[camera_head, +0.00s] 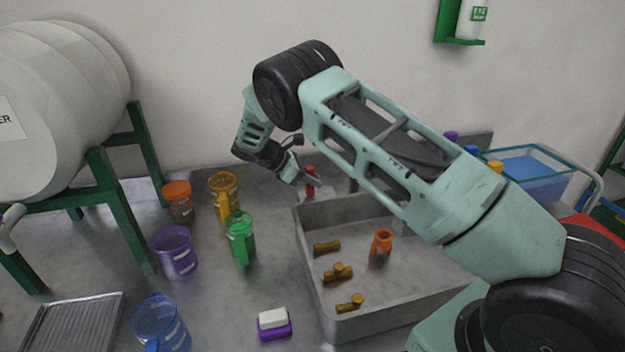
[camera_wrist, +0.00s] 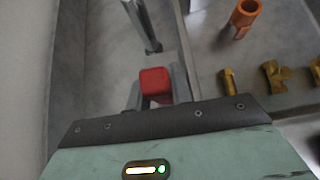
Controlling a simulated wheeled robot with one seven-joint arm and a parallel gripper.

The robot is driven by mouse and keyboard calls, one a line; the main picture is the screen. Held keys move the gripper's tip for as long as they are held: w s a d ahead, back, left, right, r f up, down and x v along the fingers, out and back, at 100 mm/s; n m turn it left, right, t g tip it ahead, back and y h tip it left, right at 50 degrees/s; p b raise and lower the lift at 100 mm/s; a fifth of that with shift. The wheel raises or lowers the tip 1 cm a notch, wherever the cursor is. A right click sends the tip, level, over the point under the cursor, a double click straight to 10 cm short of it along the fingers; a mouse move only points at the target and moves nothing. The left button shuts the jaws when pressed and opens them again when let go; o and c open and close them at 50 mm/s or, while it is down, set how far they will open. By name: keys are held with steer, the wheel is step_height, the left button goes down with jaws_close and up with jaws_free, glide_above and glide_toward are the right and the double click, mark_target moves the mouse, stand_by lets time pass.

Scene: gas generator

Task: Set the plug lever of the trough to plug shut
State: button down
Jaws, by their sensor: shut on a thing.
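The grey trough (camera_head: 312,285) stands on the bench right of centre, with its wall also at the left of the fittings in the wrist view (camera_wrist: 203,75). The red handle of the plug lever (camera_head: 311,176) shows by the trough's back left corner. In the wrist view the red handle (camera_wrist: 155,82) lies between the two fingers of my gripper (camera_wrist: 157,90), which is shut on it. In the head view my gripper (camera_head: 308,190) reaches down at the handle from the left. The lever's base and the plug are hidden, so I cannot tell the plug's state.
Several brass fittings (camera_head: 338,272) and an orange part (camera_head: 381,245) lie in the trough. Purple, green (camera_head: 241,238), yellow and blue (camera_head: 160,325) jugs and an orange jar (camera_head: 178,202) stand to the left. A sponge (camera_head: 273,322) lies in front. A metal rod (camera_wrist: 142,24) rises close beyond the handle.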

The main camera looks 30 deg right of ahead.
steer(key=c, duration=1.2)
jaws_free()
steer(key=shift+c, duration=0.2)
steer(key=b+v, duration=0.3)
steer(key=v, duration=1.4)
steer(key=shift+a, duration=0.15)
steer(key=shift+r, duration=0.15)
